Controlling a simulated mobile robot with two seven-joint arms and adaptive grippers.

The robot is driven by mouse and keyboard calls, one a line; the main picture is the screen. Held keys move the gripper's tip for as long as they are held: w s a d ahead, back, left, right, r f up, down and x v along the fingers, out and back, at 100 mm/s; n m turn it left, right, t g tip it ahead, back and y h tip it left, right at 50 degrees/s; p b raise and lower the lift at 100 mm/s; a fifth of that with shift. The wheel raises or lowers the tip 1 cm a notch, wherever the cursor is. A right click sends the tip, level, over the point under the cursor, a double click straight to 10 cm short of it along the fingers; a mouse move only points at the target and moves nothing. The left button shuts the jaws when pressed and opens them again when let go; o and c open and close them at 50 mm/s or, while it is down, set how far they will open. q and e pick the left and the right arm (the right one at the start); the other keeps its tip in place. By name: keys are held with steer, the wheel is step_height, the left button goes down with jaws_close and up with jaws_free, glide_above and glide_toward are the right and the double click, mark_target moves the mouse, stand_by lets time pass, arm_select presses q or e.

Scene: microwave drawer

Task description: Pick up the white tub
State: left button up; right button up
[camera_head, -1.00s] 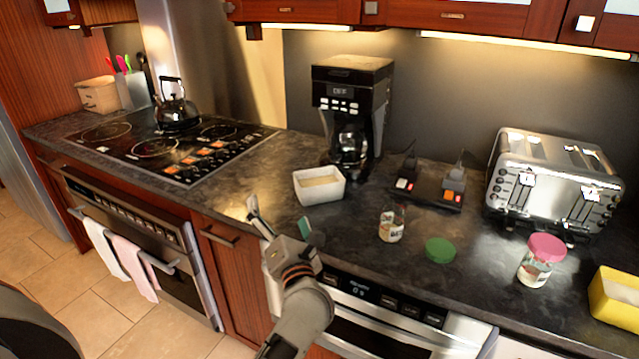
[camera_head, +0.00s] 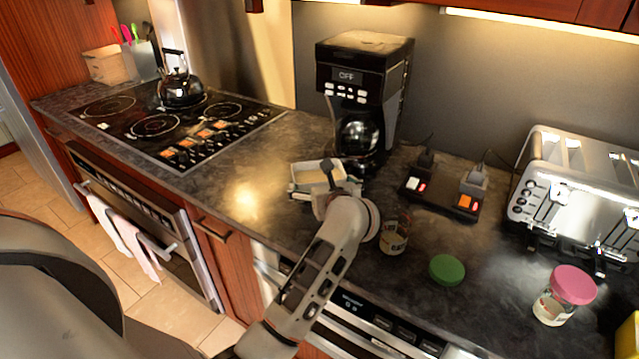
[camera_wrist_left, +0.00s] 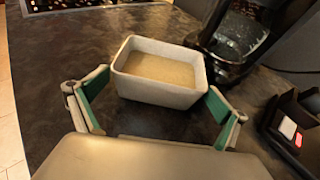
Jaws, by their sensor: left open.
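The white tub (camera_head: 303,178) stands on the dark counter in front of the coffee maker, partly hidden by my left gripper in the head view. In the left wrist view the tub (camera_wrist_left: 158,92) is upright, with a tan filling inside. My left gripper (camera_head: 325,180) is at the tub's near side. In the wrist view the left gripper (camera_wrist_left: 158,102) is open, with its green-padded fingers spread to either side of the tub's near part. I cannot tell whether a finger touches it. My right gripper is not in view.
The coffee maker (camera_head: 362,95) stands close behind the tub. A small jar (camera_head: 393,238) and a green lid (camera_head: 447,269) lie to the right, near my arm. A power strip (camera_head: 440,195) and toaster (camera_head: 580,195) are farther right. Counter left of the tub is clear.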

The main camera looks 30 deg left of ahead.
mark_target(315, 175)
arm_select(q)
steer(key=x, duration=0.3)
steer(key=shift+w+a+f, duration=0.1)
steer(key=shift+w+a, duration=0.1)
steer(key=shift+a, duration=0.05)
steer(key=shift+w+a+f, duration=0.2)
steer(key=shift+w+f, duration=0.05)
steer(key=shift+w, duration=0.15)
steer(key=c, duration=0.9)
steer(key=shift+o, duration=0.2)
steer(key=shift+r, duration=0.1)
steer(key=shift+r, duration=0.1)
step_height(315, 175, up, 20)
steer(key=shift+f, duration=0.1)
steer(key=shift+c, duration=0.2)
